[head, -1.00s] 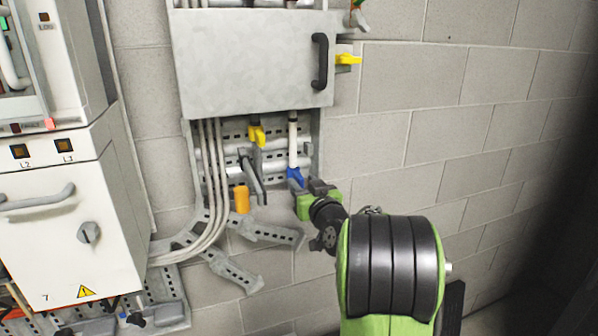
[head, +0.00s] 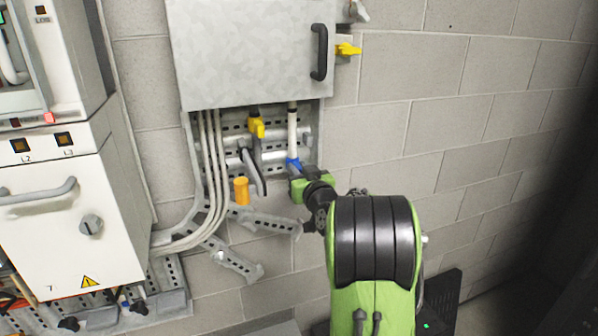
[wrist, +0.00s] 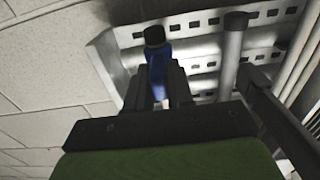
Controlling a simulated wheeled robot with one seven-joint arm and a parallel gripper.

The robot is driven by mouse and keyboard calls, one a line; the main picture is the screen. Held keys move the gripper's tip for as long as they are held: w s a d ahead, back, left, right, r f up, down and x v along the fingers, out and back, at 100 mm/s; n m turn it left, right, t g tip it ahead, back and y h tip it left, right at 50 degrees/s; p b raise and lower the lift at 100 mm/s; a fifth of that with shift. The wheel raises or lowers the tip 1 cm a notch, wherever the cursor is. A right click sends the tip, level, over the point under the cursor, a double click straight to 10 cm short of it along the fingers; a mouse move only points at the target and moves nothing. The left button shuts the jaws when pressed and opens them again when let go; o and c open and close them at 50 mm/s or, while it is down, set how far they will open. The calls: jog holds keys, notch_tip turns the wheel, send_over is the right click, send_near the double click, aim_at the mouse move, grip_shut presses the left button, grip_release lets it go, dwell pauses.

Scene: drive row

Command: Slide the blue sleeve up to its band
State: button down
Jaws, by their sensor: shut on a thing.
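The blue sleeve (head: 293,164) is around the lower part of an upright white rod (head: 292,130) under the grey cabinet. My gripper (head: 295,173) is at the sleeve from below and to the right. In the wrist view the sleeve (wrist: 158,72) sits between my two dark fingers (wrist: 158,88), which are shut on it. A dark cylindrical piece (wrist: 154,36) shows just beyond the sleeve there; I cannot tell if it is the band. In the head view a dark ring (head: 292,104) shows at the rod's top, close under the cabinet.
The grey cabinet (head: 250,60) with a black handle hangs above. A yellow-topped rod (head: 256,128), a dark lever (head: 252,172) and an orange cylinder (head: 241,190) stand to the left. Pale conduits (head: 212,160) run farther left.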

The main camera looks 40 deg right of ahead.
aim_at(294, 117)
notch_tip(294, 117, up, 13)
jog(key=p, duration=0.4)
jog(key=shift+f, duration=0.1)
jog(key=c, duration=1.4)
grip_release()
jog(key=o, duration=0.3)
jog(key=shift+f, duration=0.1)
jog(key=shift+s, duration=0.1)
jog(key=b+v, duration=0.5)
jog(key=v, duration=1)
jog(key=shift+s+a, duration=0.1)
jog(key=shift+s, duration=0.25)
